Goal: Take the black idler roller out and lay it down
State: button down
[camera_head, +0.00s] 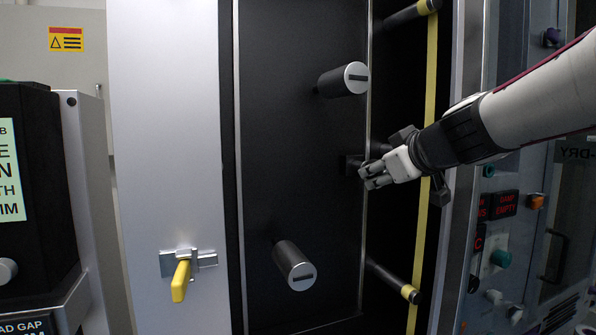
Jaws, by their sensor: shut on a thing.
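Only a short black end shows left of the fingers, against the dark panel. The rest is hidden or blends into the dark background. I cannot tell whether it still touches its mount.
Two silver-faced rollers (343,79) (295,266) stick out of the dark panel (300,170), above and below. A yellow-handled latch (181,279) is on the pale door. A control panel (500,230) is at right.

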jog(key=shift+s+d, duration=0.25)
jog(key=shift+s, duration=0.55)
jog(key=shift+s+d+b, duration=0.25)
jog(key=shift+s+d, duration=0.05)
jog(key=shift+s, duration=0.65)
jog(key=shift+s+d+b, duration=0.3)
jog(key=shift+s, duration=0.6)
jog(key=shift+s+d+b, duration=0.25)
jog(key=shift+s+d, duration=0.05)
jog(key=shift+s, duration=0.65)
jog(key=s+d, duration=0.2)
jog(key=s, duration=0.5)
jog(key=s+d, duration=0.3)
jog(key=s, duration=0.5)
jog(key=shift+s, duration=0.1)
